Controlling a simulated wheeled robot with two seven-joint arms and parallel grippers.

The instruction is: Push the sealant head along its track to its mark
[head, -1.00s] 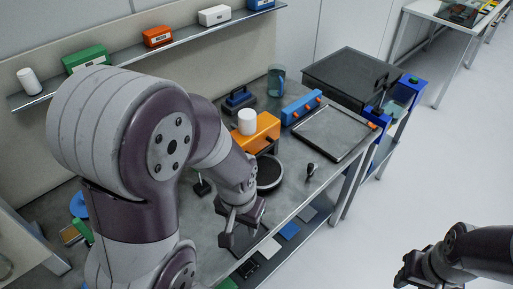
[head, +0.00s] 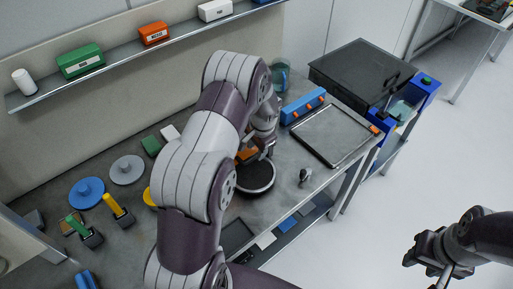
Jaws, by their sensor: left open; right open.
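An orange block (head: 246,156) stands on the bench behind a black round disc (head: 256,177). Most of the block is hidden by my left arm. I cannot make out a sealant head, its track or its mark with certainty. My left gripper (head: 262,150) is low over the bench at the orange block, behind the disc. It is open but partly covered by my own arm, and I cannot tell whether it touches the block. My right gripper (head: 424,268) is open and empty over the floor at the lower right, away from the bench.
A blue block with orange knobs (head: 303,106) and a flat framed tray (head: 333,134) lie right of my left arm. A dark box (head: 362,75) stands behind. Blue (head: 87,192) and grey (head: 127,170) discs lie on the left. A shelf (head: 130,50) runs above.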

